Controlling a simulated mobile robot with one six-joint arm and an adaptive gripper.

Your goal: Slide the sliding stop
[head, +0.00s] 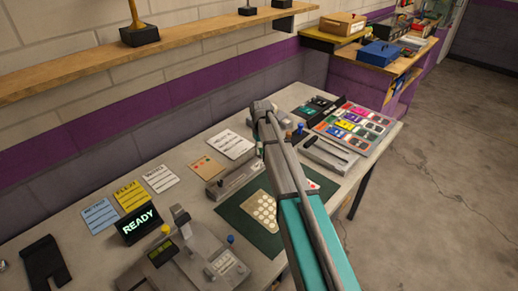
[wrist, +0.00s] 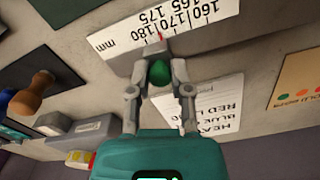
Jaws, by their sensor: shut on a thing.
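The sliding stop's green knob (wrist: 159,73) shows in the wrist view between the two fingers of my gripper (wrist: 160,68), which is shut on it. The white millimetre scale (wrist: 118,38) runs beyond the knob, with marks 160, 170 and 180 legible. A small red pointer sits at the scale near the knob, close to the 180 end. In the head view, the grey slot track (head: 236,180) lies on the workbench; my arm covers its far end, and the knob and fingertips are hidden there.
A green mat with pale discs (head: 262,208) lies in front of the track. A second grey fixture (head: 330,152) and a colourful tray (head: 355,122) stand to the right. A READY display (head: 138,226) and several cards lie left. A wooden shelf (head: 160,50) hangs above.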

